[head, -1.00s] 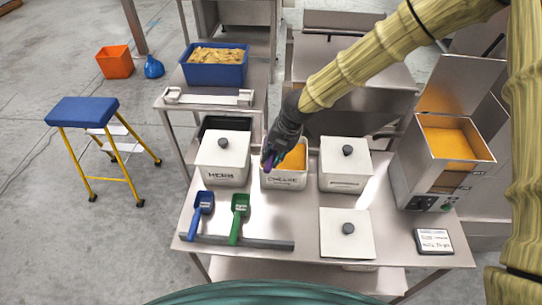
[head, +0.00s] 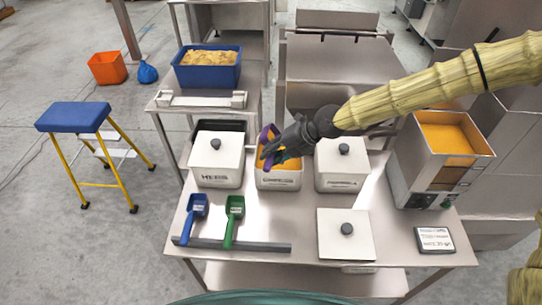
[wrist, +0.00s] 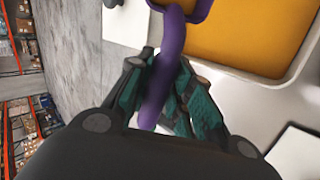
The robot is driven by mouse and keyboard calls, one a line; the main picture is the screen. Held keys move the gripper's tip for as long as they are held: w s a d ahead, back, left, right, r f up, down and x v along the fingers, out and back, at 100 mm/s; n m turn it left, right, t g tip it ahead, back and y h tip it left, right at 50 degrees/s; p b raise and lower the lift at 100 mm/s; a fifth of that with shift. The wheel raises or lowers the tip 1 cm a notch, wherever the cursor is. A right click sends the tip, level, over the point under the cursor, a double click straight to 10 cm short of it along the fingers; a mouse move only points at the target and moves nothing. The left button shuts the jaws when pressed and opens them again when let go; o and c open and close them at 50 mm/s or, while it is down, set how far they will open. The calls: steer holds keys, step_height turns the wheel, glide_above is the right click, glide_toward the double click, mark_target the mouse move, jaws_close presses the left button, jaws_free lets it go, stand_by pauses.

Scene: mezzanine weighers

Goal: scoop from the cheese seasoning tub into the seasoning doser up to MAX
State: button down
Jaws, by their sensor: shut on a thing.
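The cheese tub (head: 279,181) stands open in the back row of the steel table, with orange seasoning inside; the seasoning (wrist: 245,30) also fills the upper right of the wrist view. My gripper (head: 272,155) is over this tub, shut on the handle of a purple scoop (head: 264,137). The handle (wrist: 163,75) lies between the fingers in the wrist view. The scoop's bowl is partly out of view there, so its load cannot be told.
A blue scoop (head: 195,213) and green scoop (head: 233,215) lie front left. A small display (head: 434,240) sits front right.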

steer(key=shift+d+f+y+b, duration=0.3)
steer(key=shift+y+b, duration=0.3)
steer(key=shift+b, duration=0.3)
steer(key=shift+s+r+y, duration=0.1)
steer(key=shift+r+y, duration=0.05)
steer(key=shift+y, duration=0.15)
steer(key=shift+d+b, duration=0.1)
steer(key=shift+b, duration=0.2)
steer(key=shift+d+t+y+b, duration=0.25)
steer(key=shift+y+b, duration=0.45)
steer(key=shift+b, duration=0.4)
steer(key=shift+d+f+t+y+b, duration=0.25)
steer(key=shift+y+b, duration=0.65)
steer(key=shift+b, duration=3.05)
steer(key=shift+d+f+t+y+b, duration=0.15)
steer(key=shift+y+b, duration=0.75)
steer(key=shift+b, duration=3.05)
